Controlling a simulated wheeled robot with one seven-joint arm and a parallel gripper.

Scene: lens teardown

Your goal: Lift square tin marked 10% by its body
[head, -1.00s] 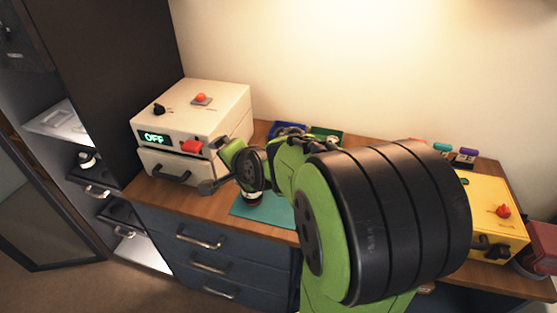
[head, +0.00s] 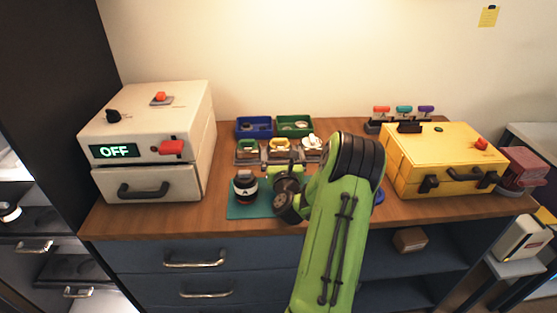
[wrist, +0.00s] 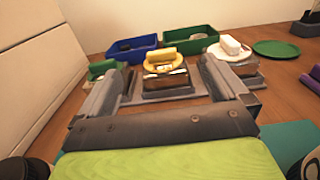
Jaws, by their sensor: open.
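Three small square tins stand in a row at the back of the workbench: one with a green top (head: 247,151), one with a yellow top (head: 279,150) and one with a white top (head: 311,148). No 10% mark is readable, so I cannot tell which tin carries it. In the wrist view my gripper (wrist: 165,84) is open and empty. The yellow-topped tin (wrist: 164,80) appears between its fingers, farther off. The green-topped tin (wrist: 101,70) is partly hidden by the left finger. The white-topped tin (wrist: 231,52) is partly behind the right finger.
Blue (head: 254,128) and green (head: 295,127) trays sit behind the tins. A black jar (head: 245,186) stands on the teal mat (head: 238,211) in front. A white box reading OFF (head: 153,125) is at left, a yellow case (head: 441,160) at right.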

